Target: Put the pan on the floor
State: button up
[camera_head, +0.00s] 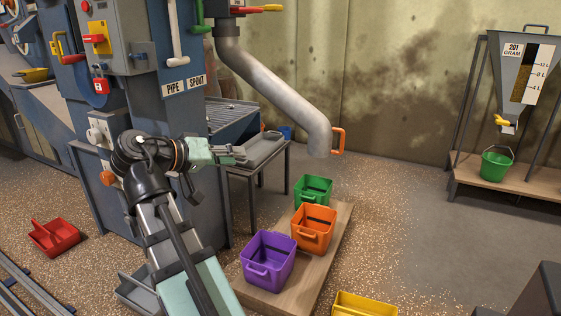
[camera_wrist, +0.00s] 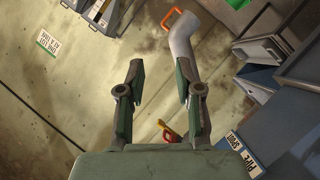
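A grey shallow pan (camera_head: 262,148) sits on a small dark stand beside the blue machine in the head view. A grey tray-like shape, likely the same pan, shows at the upper right of the wrist view (camera_wrist: 258,50). My gripper (camera_head: 240,153) is at the near left side of the pan in the head view; I cannot tell whether it touches it. In the wrist view my gripper (camera_wrist: 160,66) is open, its two fingers well apart with nothing held between them. The speckled floor (camera_head: 390,220) is open to the right.
Green (camera_head: 313,190), orange (camera_head: 313,228) and purple (camera_head: 267,260) bins stand on a wooden platform (camera_head: 318,270). A pipe spout (camera_head: 280,95) hangs above, with an orange handle (camera_head: 338,141). A red scoop (camera_head: 54,237) and a yellow bin (camera_head: 362,305) lie on the floor.

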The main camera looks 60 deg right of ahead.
jog(key=s+a+r+m+g, duration=0.2)
jog(key=s+a+m, duration=0.1)
jog(key=s, duration=0.5)
jog(key=s+a+r+m+g+y, duration=0.1)
jog(key=s+a+r+m+g, duration=0.2)
jog(key=s, duration=0.6)
jog(key=shift+a+r+m, duration=0.15)
jog(key=shift+r+m, duration=0.2)
jog(key=shift+m, duration=0.55)
